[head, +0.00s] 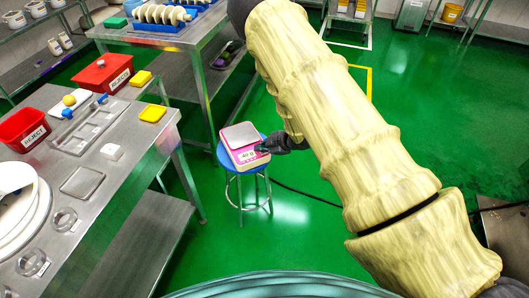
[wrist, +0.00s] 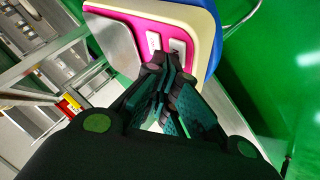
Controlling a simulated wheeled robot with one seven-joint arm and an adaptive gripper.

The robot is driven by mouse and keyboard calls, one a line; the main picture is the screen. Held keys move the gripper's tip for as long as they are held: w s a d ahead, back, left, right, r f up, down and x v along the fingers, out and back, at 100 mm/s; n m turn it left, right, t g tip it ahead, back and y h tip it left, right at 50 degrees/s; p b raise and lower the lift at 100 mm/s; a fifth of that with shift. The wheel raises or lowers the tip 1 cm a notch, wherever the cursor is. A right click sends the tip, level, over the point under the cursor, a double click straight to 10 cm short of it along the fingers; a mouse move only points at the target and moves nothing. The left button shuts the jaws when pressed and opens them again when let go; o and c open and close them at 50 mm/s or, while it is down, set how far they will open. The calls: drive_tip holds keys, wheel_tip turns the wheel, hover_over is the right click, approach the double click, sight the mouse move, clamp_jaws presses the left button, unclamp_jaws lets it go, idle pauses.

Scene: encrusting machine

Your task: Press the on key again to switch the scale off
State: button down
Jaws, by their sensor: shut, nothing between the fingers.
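The scale (head: 244,147) has a pink front panel, a cream body and a grey metal pan, and it stands on a blue round stool (head: 226,163). My gripper (head: 266,148) is at the right side of the scale's front panel in the head view. In the wrist view the scale (wrist: 128,38) fills the upper middle, with two pale panel areas on its pink face. My gripper (wrist: 164,62) is shut and empty there, its fingertips at or just over the lower panel edge. The fingertips hide part of the panel, so I cannot tell whether they touch a key.
Another steel table (head: 190,38) is behind. A dark cable (head: 308,194) lies on the green floor, which is open at right.

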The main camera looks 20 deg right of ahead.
sight(263, 153)
idle(0.6)
drive_tip(key=shift+r+p, duration=0.45)
drive_tip(key=shift+r, duration=0.1)
wheel_tip(263, 153, up, 6)
drive_tip(key=p, duration=0.4)
idle(0.6)
idle(0.3)
